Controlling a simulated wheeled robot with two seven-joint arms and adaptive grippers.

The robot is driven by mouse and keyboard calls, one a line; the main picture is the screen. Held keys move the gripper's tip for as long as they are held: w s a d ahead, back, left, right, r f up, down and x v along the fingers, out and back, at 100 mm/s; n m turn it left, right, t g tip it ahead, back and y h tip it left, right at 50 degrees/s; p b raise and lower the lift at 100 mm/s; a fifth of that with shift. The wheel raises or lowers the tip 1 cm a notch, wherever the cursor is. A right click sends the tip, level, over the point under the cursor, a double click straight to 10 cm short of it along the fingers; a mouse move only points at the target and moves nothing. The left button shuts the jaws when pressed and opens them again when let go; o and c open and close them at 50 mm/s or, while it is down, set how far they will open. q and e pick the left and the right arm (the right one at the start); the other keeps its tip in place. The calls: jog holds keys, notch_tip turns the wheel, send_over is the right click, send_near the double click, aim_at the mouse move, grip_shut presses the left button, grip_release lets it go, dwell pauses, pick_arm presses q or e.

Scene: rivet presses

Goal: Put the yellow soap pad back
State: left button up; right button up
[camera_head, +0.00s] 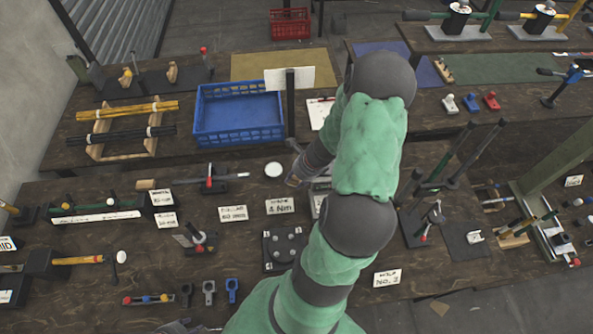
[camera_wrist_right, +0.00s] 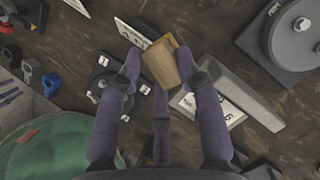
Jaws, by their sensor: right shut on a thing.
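My right gripper (camera_head: 295,178) reaches down over the middle of the dark wooden table, beside the label cards. In the right wrist view my right gripper (camera_wrist_right: 160,72) has its purple fingers shut on a tan-yellow block (camera_wrist_right: 164,66), which looks like the yellow soap pad. The pad is tilted in the fingers, above the table near a white label card. In the head view the pad is hidden or too small to make out. I see no left gripper that I can be sure of.
A blue crate (camera_head: 238,112) stands behind the gripper, with a dark post (camera_head: 290,102) at its right. A dark plate with round studs (camera_head: 284,248) lies in front. A white disc (camera_head: 273,169) lies to the left. Levers and presses (camera_head: 425,225) crowd the right.

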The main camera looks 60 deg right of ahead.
jog(key=w+d+f, duration=0.2)
jog(key=d, duration=0.1)
jog(key=w+d+f, duration=0.2)
jog(key=d+f, duration=0.1)
jog(key=d, duration=0.1)
jog(key=w+d+f, duration=0.2)
jog(key=d+f, duration=0.1)
jog(key=shift+w+d+f, duration=0.15)
jog(key=shift+d, duration=0.1)
jog(key=shift+w+d+f, duration=0.3)
jog(key=shift+d+f, duration=0.2)
jog(key=shift+f, duration=0.2)
notch_tip(320, 180, down, 3)
jog(key=shift+d+f, duration=0.1)
jog(key=shift+b, duration=0.3)
jog(key=o, duration=1)
jog(key=shift+f, duration=0.1)
